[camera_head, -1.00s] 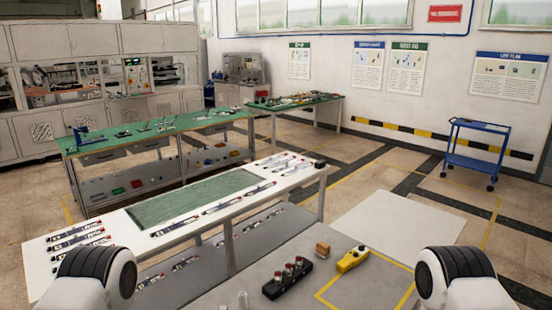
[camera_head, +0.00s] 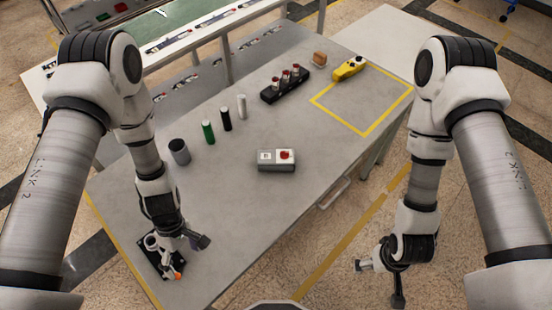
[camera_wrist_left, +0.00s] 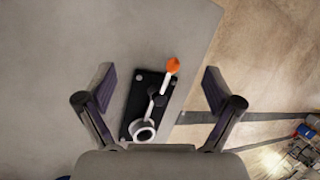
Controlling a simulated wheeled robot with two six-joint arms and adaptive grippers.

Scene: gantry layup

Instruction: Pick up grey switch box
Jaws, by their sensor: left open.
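The grey switch box (camera_head: 277,160) lies on the grey table, right of its middle in the head view. It has a red button and a pale label on top. My left gripper (camera_head: 182,240) is open and empty at the near left of the table, well to the left of and nearer than the box. In the left wrist view the open left gripper (camera_wrist_left: 160,88) faces a black plate with a metal lever and orange tip (camera_wrist_left: 150,103); the box is not in that view. My right gripper (camera_head: 378,283) looks open and empty, off the table's right side.
A dark grey cylinder (camera_head: 179,151), green cylinder (camera_head: 208,132), black cylinder (camera_head: 226,119) and white cylinder (camera_head: 242,106) stand behind-left of the box. A black block with red-topped parts (camera_head: 285,84), brown block (camera_head: 319,58) and yellow device (camera_head: 349,68) lie farther back. The yellow-outlined square is mostly clear.

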